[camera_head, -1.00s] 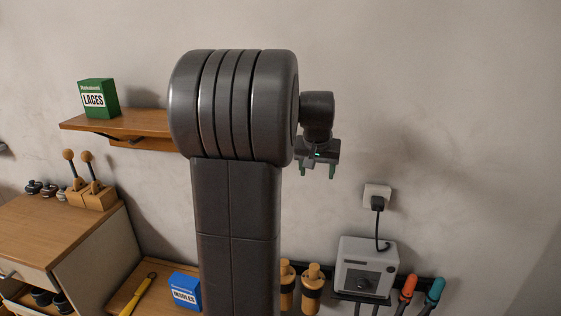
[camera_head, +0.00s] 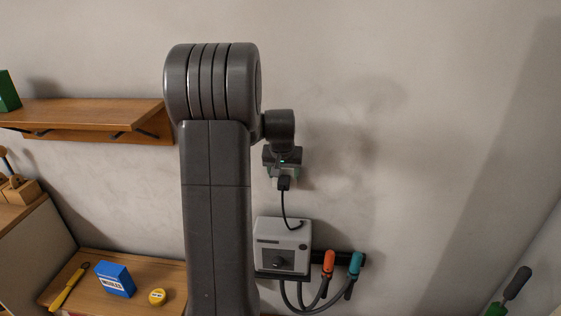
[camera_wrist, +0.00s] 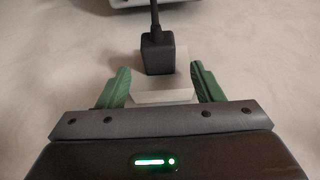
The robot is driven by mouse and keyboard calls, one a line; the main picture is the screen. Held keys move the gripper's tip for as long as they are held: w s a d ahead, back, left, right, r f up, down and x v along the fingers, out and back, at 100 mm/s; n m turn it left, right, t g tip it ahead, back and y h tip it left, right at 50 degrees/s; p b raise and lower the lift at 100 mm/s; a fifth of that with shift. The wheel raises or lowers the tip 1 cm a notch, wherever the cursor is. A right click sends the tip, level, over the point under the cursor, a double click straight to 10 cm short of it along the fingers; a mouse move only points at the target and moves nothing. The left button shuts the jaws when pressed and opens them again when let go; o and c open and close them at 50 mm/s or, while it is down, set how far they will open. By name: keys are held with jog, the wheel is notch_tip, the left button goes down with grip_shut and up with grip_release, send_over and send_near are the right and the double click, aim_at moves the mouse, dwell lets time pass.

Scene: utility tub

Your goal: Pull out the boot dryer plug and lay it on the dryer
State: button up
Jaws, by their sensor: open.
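The black plug (camera_head: 283,183) sits at the wall socket, with its cable running down to the boot dryer. In the wrist view the plug (camera_wrist: 158,53) is seated in the pale socket block (camera_wrist: 165,92). The boot dryer (camera_head: 295,232) is a grey box with a dark front knob, on the wall below. My gripper (camera_head: 283,172) is in front of the socket, just above the plug. Its green fingers are apart and empty in the wrist view (camera_wrist: 161,86), one on each side of the socket block. The socket is mostly hidden by my gripper in the head view.
Orange (camera_head: 329,261) and teal (camera_head: 355,264) handled tools or tubes hang right of the dryer. A wooden shelf (camera_head: 85,112) is at upper left. A bench below holds a blue box (camera_head: 115,279) and a yellow tin (camera_head: 157,297). The wall right of the socket is bare.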

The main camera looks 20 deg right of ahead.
aim_at(283, 187)
jog(key=shift+x, duration=1.15)
jog(key=c, duration=1.1)
jog(key=shift+s+a+b, duration=0.3)
jog(key=shift+s+a, duration=0.05)
jog(key=shift+s, duration=0.4)
jog(key=shift+s+a+b, duration=0.25)
jog(key=shift+s+a, duration=0.1)
jog(key=shift+s, duration=0.4)
jog(key=shift+s, duration=0.1)
jog(key=shift+s+a, duration=0.25)
jog(key=shift+s, duration=0.2)
jog(key=shift+s, duration=0.1)
